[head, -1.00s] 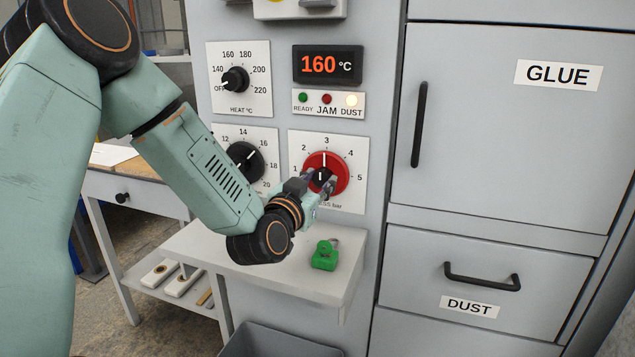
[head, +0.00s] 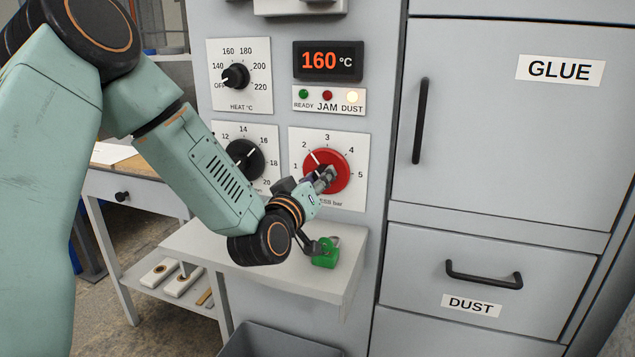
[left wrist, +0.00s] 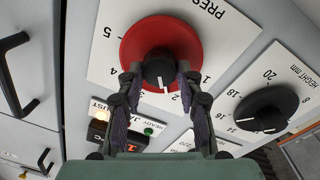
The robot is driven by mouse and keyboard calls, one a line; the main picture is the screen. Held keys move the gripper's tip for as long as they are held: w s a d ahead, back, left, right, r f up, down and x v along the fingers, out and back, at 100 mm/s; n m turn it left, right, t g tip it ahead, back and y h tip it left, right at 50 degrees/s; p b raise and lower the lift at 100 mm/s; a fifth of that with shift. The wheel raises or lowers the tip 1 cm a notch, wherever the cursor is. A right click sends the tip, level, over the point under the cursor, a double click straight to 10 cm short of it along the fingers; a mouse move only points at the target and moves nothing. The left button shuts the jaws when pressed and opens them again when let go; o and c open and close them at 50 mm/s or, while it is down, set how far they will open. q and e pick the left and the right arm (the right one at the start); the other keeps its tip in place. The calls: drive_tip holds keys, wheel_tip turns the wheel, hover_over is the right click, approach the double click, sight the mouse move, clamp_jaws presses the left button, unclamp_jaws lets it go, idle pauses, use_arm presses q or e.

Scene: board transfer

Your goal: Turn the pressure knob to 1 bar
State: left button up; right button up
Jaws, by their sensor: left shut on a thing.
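The pressure knob (head: 336,180) is a red disc with a black centre grip on a white plate marked 1 to 5 bar. Its white pointer line is at about 2 in the head view. In the left wrist view the black grip (left wrist: 160,68) shows between the fingers, with its white mark close to the 2. My left gripper (head: 328,178) reaches the knob from the lower left and is shut on the black grip, one finger on each side. The fingers and wrist hide part of the plate's lower left. My right gripper is not in view.
The black height knob (head: 245,160) is close on the left, the heat knob (head: 235,77) above it. The display (head: 328,62) reads 160 °C and the dust lamp is lit.

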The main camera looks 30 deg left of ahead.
use_arm(q)
drive_tip(key=n+b, duration=0.3)
drive_tip(key=n, duration=0.8)
drive_tip(key=shift+f+y+b, duration=0.15)
drive_tip(key=shift+y+b, duration=0.15)
drive_tip(key=shift+n, duration=0.3)
drive_tip(key=o, duration=1.2)
drive_tip(key=shift+s, duration=0.1)
drive_tip(key=v, duration=0.7)
drive_tip(key=shift+s+d, duration=0.1)
drive_tip(key=shift+s, duration=0.05)
drive_tip(key=shift+d, duration=0.1)
